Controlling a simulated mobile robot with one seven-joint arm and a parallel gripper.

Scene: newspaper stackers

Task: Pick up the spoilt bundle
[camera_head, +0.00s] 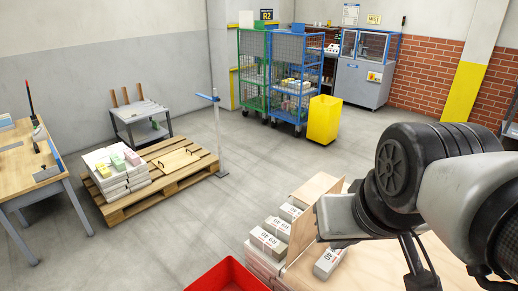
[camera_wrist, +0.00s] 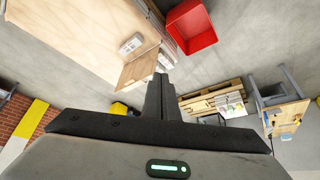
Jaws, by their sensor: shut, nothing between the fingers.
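Which bundle is the spoilt one cannot be told. One pale strapped bundle (camera_head: 328,262) lies alone on the light wood top, right of a plywood board; it also shows in the wrist view (camera_wrist: 131,45). Several similar bundles (camera_head: 268,243) are stacked left of the board. More white bundles (camera_head: 117,184), some with yellow, green or pink tops, sit on a wooden pallet (camera_head: 150,200). My gripper (camera_wrist: 160,80) shows in the wrist view with its dark fingers together and empty, apart from any bundle. In the head view my arm hides part of the wood top.
A plywood board (camera_head: 312,210) stands by the stacked bundles. A red bin (camera_head: 228,275) is at the front. A yellow bin (camera_head: 324,119) and green and blue cages (camera_head: 290,80) stand behind. A workbench (camera_head: 28,160) is at left. The middle floor is clear.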

